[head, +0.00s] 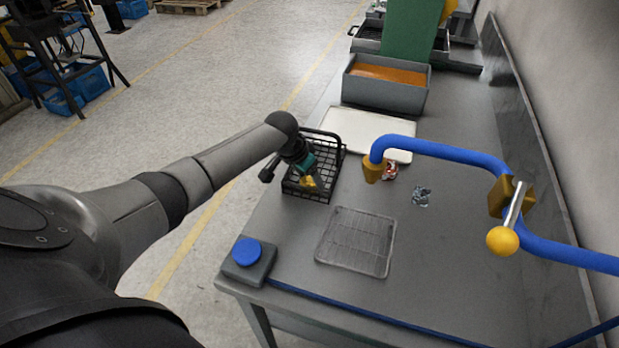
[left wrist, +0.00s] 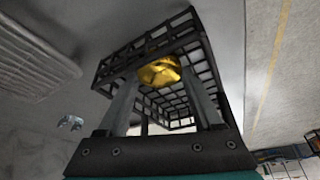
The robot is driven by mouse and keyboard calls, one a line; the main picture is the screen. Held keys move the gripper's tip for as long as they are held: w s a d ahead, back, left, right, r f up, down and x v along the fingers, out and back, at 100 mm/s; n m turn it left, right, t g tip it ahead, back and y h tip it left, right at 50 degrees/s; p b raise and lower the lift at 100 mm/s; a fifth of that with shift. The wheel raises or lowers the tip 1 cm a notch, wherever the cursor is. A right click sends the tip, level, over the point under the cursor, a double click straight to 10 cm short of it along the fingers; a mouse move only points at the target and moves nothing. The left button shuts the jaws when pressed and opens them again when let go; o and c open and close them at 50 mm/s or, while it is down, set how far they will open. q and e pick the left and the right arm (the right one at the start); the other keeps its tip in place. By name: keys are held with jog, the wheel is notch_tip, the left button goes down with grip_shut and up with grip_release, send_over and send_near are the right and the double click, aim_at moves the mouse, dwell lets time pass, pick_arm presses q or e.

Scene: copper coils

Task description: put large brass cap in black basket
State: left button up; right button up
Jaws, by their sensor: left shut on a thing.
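The large brass cap (head: 309,182) is a gold-coloured, rounded piece; it also shows in the left wrist view (left wrist: 160,71). My left gripper (head: 306,174) is shut on the cap, which sits between its fingertips (left wrist: 161,80). The black basket (head: 325,190) is an open wire-mesh box with a raised handle at the left part of the bench. The gripper and cap are over the basket's opening, with mesh around and behind them in the left wrist view (left wrist: 193,50). I cannot tell whether the cap touches the basket floor. My right gripper is out of view.
A blue pipe (head: 440,150) with a brass nozzle arches over the bench right of the basket. Small red-white (head: 390,171) and shiny grey (head: 421,195) pieces lie there. A wire rack (head: 356,243), white tray (head: 345,122), grey bin (head: 385,92) and blue button box (head: 248,258) stand around.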

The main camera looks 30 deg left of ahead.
pick_arm(q)
jog(key=shift+f, duration=0.15)
jog(key=o, duration=1.5)
jog(key=shift+o, duration=0.2)
jog(key=shift+s+r, duration=0.1)
jog(key=shift+r, duration=0.45)
jog(key=p+v, duration=0.3)
jog(key=v, duration=0.8)
jog(key=shift+r, duration=0.15)
jog(key=shift+s, duration=0.1)
